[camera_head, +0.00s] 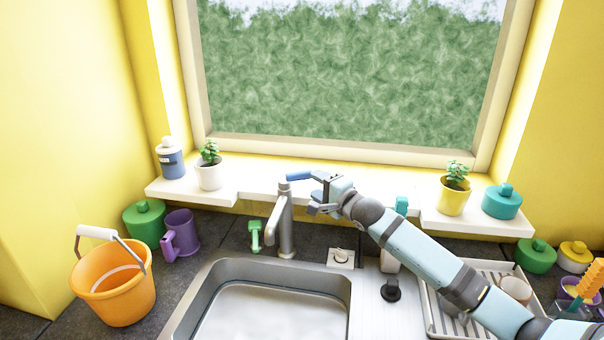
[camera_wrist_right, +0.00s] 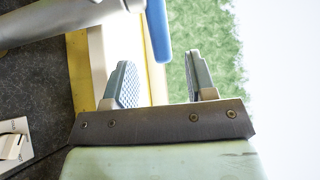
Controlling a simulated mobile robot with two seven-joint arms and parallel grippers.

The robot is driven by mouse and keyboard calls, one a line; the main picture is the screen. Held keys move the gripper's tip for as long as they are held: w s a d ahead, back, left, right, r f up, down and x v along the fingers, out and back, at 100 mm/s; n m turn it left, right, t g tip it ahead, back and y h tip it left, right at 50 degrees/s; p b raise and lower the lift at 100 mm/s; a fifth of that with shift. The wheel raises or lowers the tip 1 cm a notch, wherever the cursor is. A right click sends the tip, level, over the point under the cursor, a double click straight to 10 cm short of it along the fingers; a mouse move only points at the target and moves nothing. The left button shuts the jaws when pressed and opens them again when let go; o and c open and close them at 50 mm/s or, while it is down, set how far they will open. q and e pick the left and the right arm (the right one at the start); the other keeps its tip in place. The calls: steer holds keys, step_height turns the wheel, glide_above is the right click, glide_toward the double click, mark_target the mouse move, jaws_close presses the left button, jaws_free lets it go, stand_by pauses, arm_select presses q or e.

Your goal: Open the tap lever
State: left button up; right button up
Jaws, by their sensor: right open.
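The silver tap (camera_head: 286,228) stands behind the sink, with its spout pointing toward the front left. Its blue lever (camera_head: 299,176) sticks out to the right from the top of the tap. My right gripper (camera_head: 316,191) is at the lever's free end, with its jaws open. In the right wrist view the lever's blue end (camera_wrist_right: 157,32) lies just ahead of the open fingers (camera_wrist_right: 160,78), in line with the gap between them. The grey tap body (camera_wrist_right: 60,22) shows at the upper left there. I cannot tell whether a finger touches the lever. My left gripper is not in view.
The sink (camera_head: 215,280) lies below the tap. A green brush (camera_head: 255,236) is left of the tap and a soap bottle (camera_head: 389,262) is right of it, under my arm. Potted plants stand on the white sill (camera_head: 255,178). An orange bucket (camera_head: 115,295) is at the left.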

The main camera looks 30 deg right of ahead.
mark_target(305, 177)
steer(key=w, duration=0.4)
steer(key=w+a+p, duration=0.1)
steer(key=w, duration=0.2)
steer(key=shift+s, duration=0.1)
jaws_close()
